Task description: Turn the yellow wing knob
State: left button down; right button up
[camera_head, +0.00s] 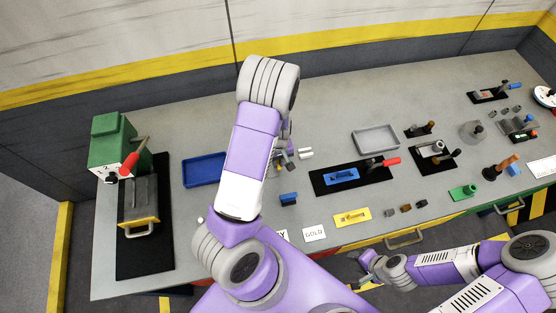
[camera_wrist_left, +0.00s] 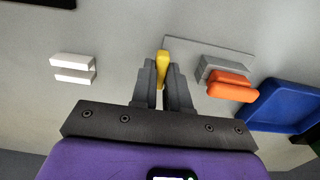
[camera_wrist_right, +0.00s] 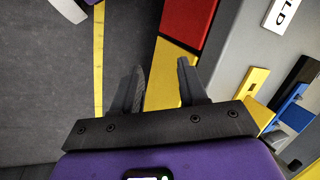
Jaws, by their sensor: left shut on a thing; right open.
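The yellow wing knob (camera_wrist_left: 162,62) shows in the left wrist view as a narrow upright piece between my left fingertips. My left gripper (camera_wrist_left: 162,85) is shut on it, with a finger along each side. The knob's lower part is hidden by the fingers. In the head view my left arm hides most of this spot behind the forearm, and the knob cannot be made out clearly. My right gripper (camera_wrist_right: 160,82) is open and empty; in the head view it (camera_head: 367,268) hangs in front of the table's front edge.
An orange-handled grey piece (camera_wrist_left: 232,88) stands close right of my left gripper in its wrist view. White blocks (camera_wrist_left: 73,68) lie to the left. A blue tray (camera_head: 203,170) is left of my left arm. A red-handled fixture (camera_head: 390,162) stands to the right.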

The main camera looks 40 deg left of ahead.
pick_arm(q)
jog(key=c, duration=1.1)
grip_release()
notch_tip(320, 180, up, 8)
jog(key=shift+f+p, duration=0.15)
jog(key=shift+p, duration=0.55)
